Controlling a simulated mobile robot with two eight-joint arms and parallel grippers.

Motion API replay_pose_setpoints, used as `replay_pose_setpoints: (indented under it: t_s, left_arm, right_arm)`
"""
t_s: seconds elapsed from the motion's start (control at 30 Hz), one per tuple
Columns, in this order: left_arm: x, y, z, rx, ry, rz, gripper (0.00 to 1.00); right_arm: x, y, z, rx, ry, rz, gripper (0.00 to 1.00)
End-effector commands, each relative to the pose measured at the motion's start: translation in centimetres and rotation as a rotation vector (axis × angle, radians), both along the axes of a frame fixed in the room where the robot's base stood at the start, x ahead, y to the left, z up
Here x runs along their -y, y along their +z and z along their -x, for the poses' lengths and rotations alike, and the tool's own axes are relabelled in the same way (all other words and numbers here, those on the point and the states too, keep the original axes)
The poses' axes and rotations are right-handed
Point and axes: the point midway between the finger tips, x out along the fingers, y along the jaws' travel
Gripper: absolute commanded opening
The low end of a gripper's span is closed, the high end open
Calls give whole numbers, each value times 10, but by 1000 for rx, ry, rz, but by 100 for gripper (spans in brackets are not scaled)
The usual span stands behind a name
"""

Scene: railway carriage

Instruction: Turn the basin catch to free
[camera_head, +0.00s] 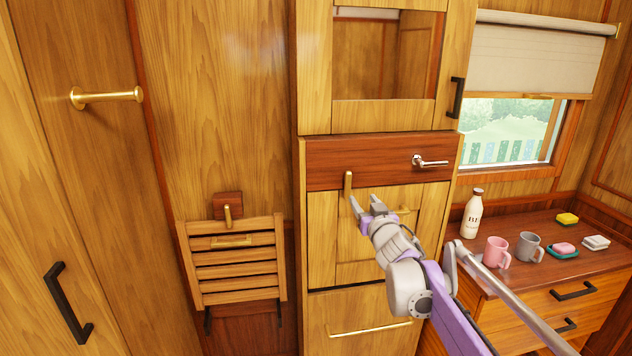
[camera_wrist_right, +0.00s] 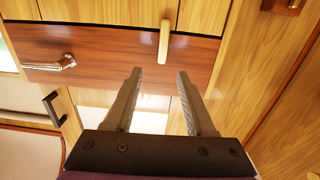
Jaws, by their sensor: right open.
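The basin catch (camera_head: 348,183) is a small upright brass bar on the red-brown strip, with its lower part over the top edge of the folded basin panel (camera_head: 365,225). It also shows in the right wrist view as a pale bar (camera_wrist_right: 164,40) beyond the fingertips. My right gripper (camera_head: 366,200) is open and empty, just right of and below the catch in the head view. In the right wrist view the catch lies ahead of the gap between the fingers (camera_wrist_right: 158,72), apart from both. My left gripper is in neither view.
A silver lever (camera_head: 430,162) sits on the same strip to the right. A slatted folding seat (camera_head: 235,270) with its own brass catch (camera_head: 227,213) is at left. The counter (camera_head: 530,278) at right holds a bottle (camera_head: 472,215), mugs and soap. An open cubby (camera_head: 385,60) is above.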

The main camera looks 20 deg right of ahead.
Motion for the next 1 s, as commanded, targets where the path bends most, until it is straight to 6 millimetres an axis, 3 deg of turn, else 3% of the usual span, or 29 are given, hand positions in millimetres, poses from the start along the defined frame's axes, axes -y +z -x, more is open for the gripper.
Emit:
replay_pose_setpoints:
  t_s: [0.27,0.7,1.0]
  left_arm:
    - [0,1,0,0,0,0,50]
    - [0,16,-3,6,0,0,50]
    - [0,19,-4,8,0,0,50]
  right_arm:
    - [7,3,-20,17,19,4,55]
    - [24,4,-92,17,18,4,55]
    - [29,3,-111,16,17,4,55]
